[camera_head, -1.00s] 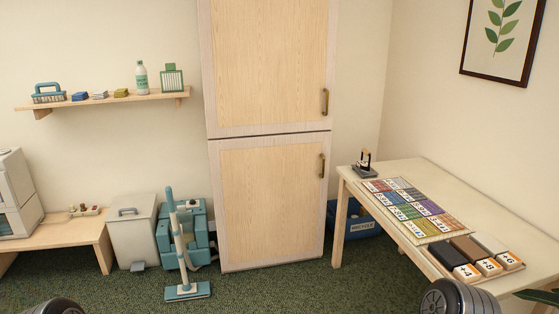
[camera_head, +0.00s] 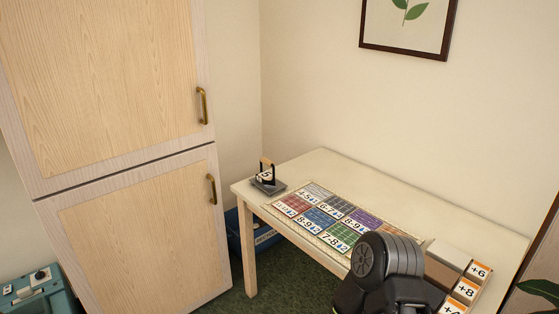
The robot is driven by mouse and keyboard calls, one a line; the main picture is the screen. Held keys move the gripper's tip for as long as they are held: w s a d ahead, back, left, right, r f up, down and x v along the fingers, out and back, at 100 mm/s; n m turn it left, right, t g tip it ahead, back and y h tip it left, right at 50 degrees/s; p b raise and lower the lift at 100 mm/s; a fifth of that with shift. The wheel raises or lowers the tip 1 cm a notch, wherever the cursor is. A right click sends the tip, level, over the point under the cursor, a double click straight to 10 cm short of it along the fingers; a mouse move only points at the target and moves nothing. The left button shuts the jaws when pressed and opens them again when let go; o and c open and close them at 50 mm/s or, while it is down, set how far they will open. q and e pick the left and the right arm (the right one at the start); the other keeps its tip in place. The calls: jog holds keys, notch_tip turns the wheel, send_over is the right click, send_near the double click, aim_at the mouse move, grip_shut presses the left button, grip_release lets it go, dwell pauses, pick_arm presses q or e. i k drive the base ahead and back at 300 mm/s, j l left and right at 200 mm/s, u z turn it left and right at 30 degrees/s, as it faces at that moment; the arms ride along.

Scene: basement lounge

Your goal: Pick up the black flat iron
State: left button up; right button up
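A small black object with a light wooden handle, which looks like the black flat iron (camera_head: 266,177), stands upright at the far left corner of the pale table (camera_head: 328,163). It has a white mark on its side and sits on a dark grey flat base (camera_head: 271,188). It is too small to make out more detail. Neither of my grippers shows; only a dark part of my arm is in view at the bottom right, in front of the table.
A mat with coloured number cards (camera_head: 334,215) covers the table's middle. A tray of numbered blocks (camera_head: 466,288) lies at its near right end. A tall wooden cabinet (camera_head: 140,225) stands left of the table. A blue recycling bin (camera_head: 262,240) is on the floor beneath the table.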

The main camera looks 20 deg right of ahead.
aim_at(267, 179)
jog(key=i+j+z, duration=0.15)
jog(key=i+z, duration=0.15)
jog(key=z, duration=0.15)
jog(key=i+j+z, duration=0.25)
jog(key=z, duration=0.2)
jog(key=i+j+z, duration=0.2)
jog(key=z, duration=0.25)
jog(key=i+j+z, duration=0.15)
jog(key=j+z, duration=1.05)
jog(key=j, duration=0.45)
jog(key=j+z, duration=0.3)
jog(key=j, duration=0.45)
